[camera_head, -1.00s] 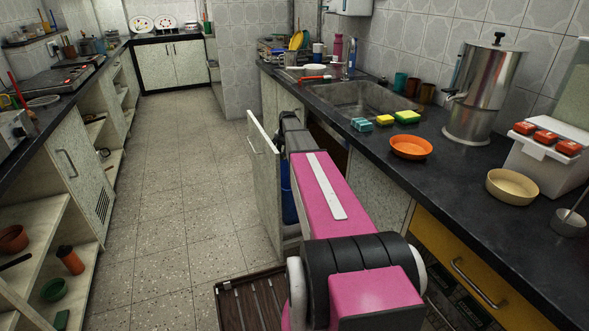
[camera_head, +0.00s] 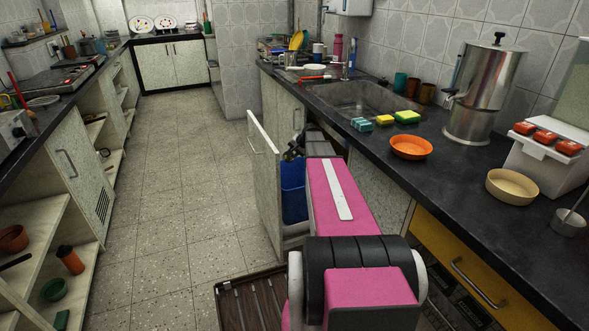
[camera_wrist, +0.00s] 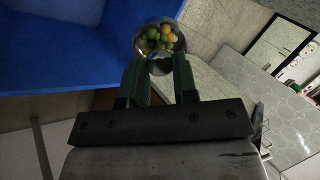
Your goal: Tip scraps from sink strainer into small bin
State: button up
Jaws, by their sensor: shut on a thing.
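The sink strainer (camera_wrist: 178,43) is a small round metal cup with green and yellow-orange scraps (camera_wrist: 158,36) in it, seen at the top of the wrist view. My gripper (camera_wrist: 160,72) is shut on the strainer's near side. The small blue bin (camera_wrist: 75,48) fills the upper left of the wrist view, beside and behind the strainer. In the head view the blue bin (camera_head: 293,195) stands in the open cabinet under the counter. My gripper's dark end (camera_head: 294,146) shows near the bin's top; the strainer cannot be made out there.
The open cabinet door (camera_head: 263,175) stands left of the bin. The dark counter (camera_head: 455,185) runs along the right, with a sink (camera_head: 360,97), sponges (camera_head: 385,120) and an orange bowl (camera_head: 410,146).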

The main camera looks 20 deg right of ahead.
jog(key=shift+s+d+f+t+y, duration=0.1)
jog(key=shift+s+d+t+y, duration=0.4)
jog(key=shift+s+t+y, duration=1.2)
jog(key=shift+w+d+f+t+y, duration=0.1)
jog(key=shift+d+t+y, duration=0.7)
jog(key=shift+t, duration=1.95)
jog(key=shift+s+d+f+t+y, duration=0.1)
jog(key=shift+s+d+t+y, duration=0.15)
jog(key=shift+s+t+y, duration=1.2)
jog(key=shift+w+r+t, duration=0.1)
jog(key=shift+w+t, duration=0.4)
jog(key=shift+t, duration=0.3)
